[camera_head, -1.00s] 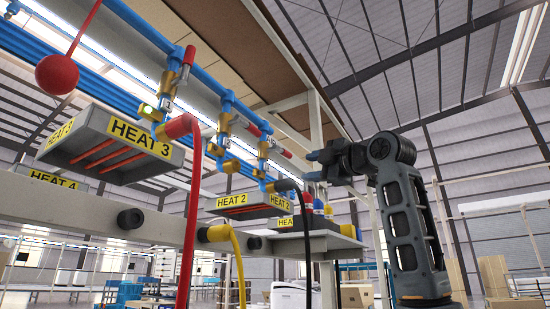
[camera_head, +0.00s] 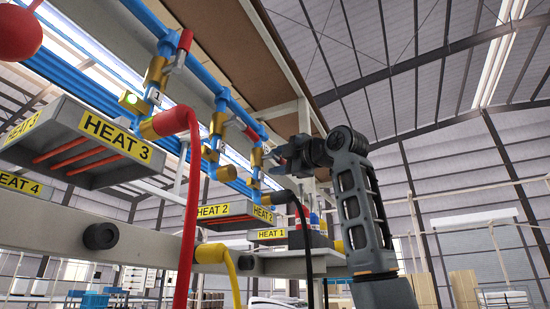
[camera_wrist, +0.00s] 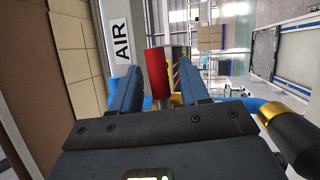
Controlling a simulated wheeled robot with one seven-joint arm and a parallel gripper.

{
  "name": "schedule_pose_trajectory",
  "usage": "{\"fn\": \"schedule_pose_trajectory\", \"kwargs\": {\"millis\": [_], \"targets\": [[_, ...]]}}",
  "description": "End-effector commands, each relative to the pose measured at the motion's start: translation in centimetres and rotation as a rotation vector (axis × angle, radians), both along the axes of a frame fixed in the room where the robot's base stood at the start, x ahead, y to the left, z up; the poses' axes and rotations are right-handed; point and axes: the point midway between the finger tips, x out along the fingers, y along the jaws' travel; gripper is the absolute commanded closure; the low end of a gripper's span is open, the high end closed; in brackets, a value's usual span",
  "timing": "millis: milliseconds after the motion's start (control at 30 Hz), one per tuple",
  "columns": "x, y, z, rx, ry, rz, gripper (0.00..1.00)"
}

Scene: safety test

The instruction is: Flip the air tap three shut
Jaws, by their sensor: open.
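Brass air taps hang in a row from the blue pipe (camera_head: 205,75). The nearest tap (camera_head: 157,72) is marked 1 and has a red lever (camera_head: 184,41); a second tap (camera_head: 217,124) stands behind it. The farthest tap (camera_head: 257,157) is beside my gripper (camera_head: 275,158), its number unclear and its lever not clearly visible in the head view. In the wrist view, my gripper (camera_wrist: 152,68) is open, with its blue fingers on either side of a red lever (camera_wrist: 157,75). I cannot tell whether they touch it.
Heater boxes marked HEAT 3 (camera_head: 116,134), HEAT 2 (camera_head: 213,211) and HEAT 1 (camera_head: 271,234) sit below the taps. Red (camera_head: 191,220), yellow (camera_head: 232,277) and black (camera_head: 306,240) hoses hang down. An AIR label (camera_wrist: 120,40) is close by in the wrist view. Open room lies to the right.

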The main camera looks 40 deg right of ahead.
Motion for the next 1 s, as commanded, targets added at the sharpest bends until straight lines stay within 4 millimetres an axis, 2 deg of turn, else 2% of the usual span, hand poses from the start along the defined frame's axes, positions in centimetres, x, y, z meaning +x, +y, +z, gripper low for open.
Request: {"fn": "schedule_pose_trajectory", "kwargs": {"millis": [167,467,900,1000], "targets": [[1.38,-0.03,0.29,0.0,0.001,0.001,0.55],[1.54,-0.06,0.25,0.0,0.0,0.0,0.56],[1.51,-0.06,0.26,0.0,0.0,0.0,0.98],[1.51,-0.06,0.26,-0.001,0.0,0.0,1.0]]}}
